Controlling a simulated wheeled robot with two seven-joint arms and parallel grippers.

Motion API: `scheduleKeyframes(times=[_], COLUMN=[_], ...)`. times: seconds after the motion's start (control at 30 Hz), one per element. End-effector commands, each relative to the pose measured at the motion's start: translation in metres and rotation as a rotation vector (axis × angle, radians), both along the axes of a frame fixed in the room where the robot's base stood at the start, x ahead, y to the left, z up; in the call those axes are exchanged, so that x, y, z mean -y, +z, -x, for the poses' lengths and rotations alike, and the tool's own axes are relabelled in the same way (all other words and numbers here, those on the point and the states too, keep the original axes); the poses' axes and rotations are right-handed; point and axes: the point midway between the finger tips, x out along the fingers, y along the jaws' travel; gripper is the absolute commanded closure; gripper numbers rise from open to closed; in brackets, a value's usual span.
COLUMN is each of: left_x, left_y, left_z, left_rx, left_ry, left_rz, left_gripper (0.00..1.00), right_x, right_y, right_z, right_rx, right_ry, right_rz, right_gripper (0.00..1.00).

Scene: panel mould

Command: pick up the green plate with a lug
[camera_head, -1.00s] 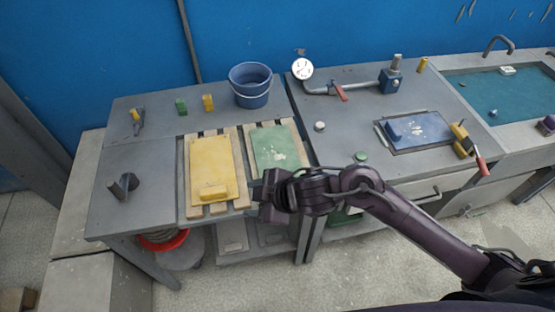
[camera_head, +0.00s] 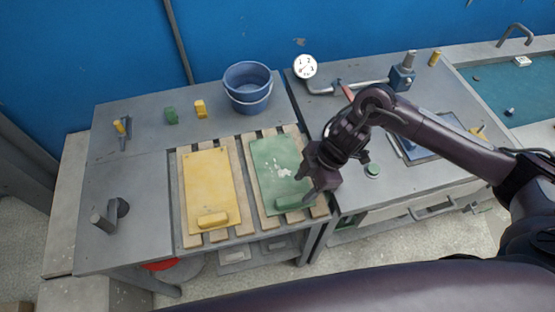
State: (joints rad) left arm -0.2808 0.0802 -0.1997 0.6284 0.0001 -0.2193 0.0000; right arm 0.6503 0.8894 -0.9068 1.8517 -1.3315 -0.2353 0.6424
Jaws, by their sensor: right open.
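The green plate (camera_head: 275,163) lies flat on a slatted wooden rack (camera_head: 299,140) at the middle of the bench. Pale patches mark its face. Its green lug (camera_head: 292,202) is a raised bar at the near end. My right gripper (camera_head: 308,184) is open and just above the plate's right near edge, close to the lug. Its fingers point down and to the left. I cannot tell if a finger touches the plate. My left gripper is not in view.
A yellow plate with a lug (camera_head: 209,181) lies on the rack to the left. A blue bucket (camera_head: 248,88) stands behind. Small green (camera_head: 171,116) and yellow (camera_head: 201,109) blocks stand at the back left. A blue plate (camera_head: 428,135) lies right, partly behind my arm.

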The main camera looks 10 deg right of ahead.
Motion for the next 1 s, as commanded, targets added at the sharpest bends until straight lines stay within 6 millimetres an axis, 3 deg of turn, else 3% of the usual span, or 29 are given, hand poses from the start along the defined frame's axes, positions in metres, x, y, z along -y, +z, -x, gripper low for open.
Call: scheduleKeyframes(times=[0.17,0.47,0.63,0.9,1.0], left_x=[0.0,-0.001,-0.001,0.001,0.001], left_y=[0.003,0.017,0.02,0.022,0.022], left_z=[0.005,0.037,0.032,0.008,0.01], left_rx=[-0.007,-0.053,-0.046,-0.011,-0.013], left_ry=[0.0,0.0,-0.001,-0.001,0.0], left_rz=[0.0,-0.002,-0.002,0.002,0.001], left_gripper=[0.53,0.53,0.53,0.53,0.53], right_x=[-0.004,-0.02,-0.027,-0.028,-0.028], right_y=[-0.013,-0.046,-0.068,-0.073,-0.072], right_z=[0.001,-0.001,-0.002,-0.002,-0.002], right_rx=[-0.008,-0.008,-0.004,-0.002,-0.002], right_ry=[0.0,-0.001,0.0,0.0,0.0], right_rz=[0.001,0.001,0.003,0.003,0.003], right_gripper=[0.51,0.51,0.51,0.51,0.61])
